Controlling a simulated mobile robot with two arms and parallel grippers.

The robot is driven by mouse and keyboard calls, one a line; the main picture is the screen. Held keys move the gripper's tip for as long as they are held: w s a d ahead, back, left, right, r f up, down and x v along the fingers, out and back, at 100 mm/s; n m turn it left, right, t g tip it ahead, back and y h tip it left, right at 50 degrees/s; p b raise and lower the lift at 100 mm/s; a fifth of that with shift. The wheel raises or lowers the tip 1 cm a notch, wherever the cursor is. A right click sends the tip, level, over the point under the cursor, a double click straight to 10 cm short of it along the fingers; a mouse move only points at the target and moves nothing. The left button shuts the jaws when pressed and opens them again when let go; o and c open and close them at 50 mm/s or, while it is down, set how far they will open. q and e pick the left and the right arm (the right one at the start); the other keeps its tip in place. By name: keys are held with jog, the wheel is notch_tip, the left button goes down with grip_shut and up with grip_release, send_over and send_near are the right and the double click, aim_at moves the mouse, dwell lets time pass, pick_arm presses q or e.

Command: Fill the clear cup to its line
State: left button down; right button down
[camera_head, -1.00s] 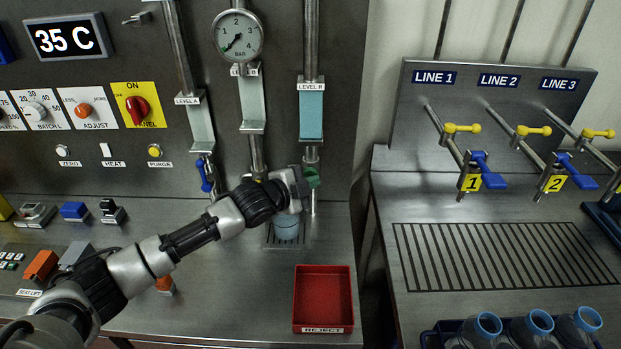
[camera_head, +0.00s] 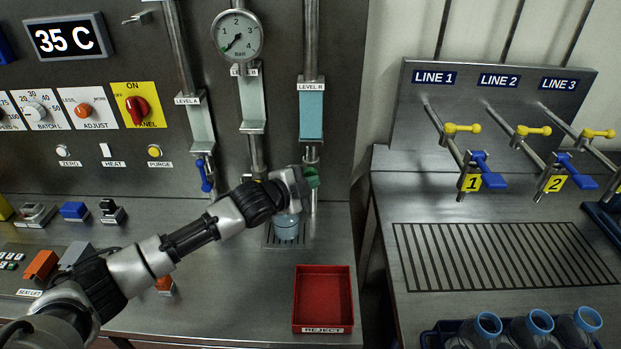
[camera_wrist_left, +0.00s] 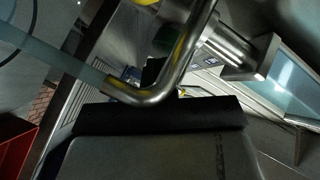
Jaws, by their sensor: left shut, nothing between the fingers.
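The clear cup (camera_head: 286,229) stands upright on the small drain grate (camera_head: 270,241) below the LEVEL R column (camera_head: 312,112). It looks bluish, but I cannot make out its line or how full it is. My left gripper (camera_head: 303,188) is shut and empty, above the cup and beside the green valve handle (camera_head: 313,177); I cannot tell whether it touches the handle. It hides the cup's top and part of the spout. In the left wrist view a bent metal spout pipe (camera_wrist_left: 160,92) crosses close in front, with a blurred green part (camera_wrist_left: 167,38) behind it.
A red REJECT tray (camera_head: 323,297) sits in front of the grate. A blue handle (camera_head: 205,175) hangs under LEVEL A. At right stand the line valves, a slatted drain (camera_head: 500,257) and several blue-rimmed clear containers (camera_head: 539,323). The counter around the red tray is clear.

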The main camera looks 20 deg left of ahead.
pick_arm(q)
jog(key=shift+s, duration=0.1)
dwell(0.3)
jog(key=shift+s+d+p, duration=0.25)
jog(key=shift+s+p, duration=0.35)
jog(key=shift+s, duration=0.3)
jog(key=s+p, duration=0.1)
jog(key=s, duration=0.1)
jog(key=s+d+p, duration=0.1)
jog(key=s, duration=0.1)
jog(key=shift+s+d, duration=0.2)
jog(key=shift+s, duration=0.2)
jog(key=shift+f, duration=0.1)
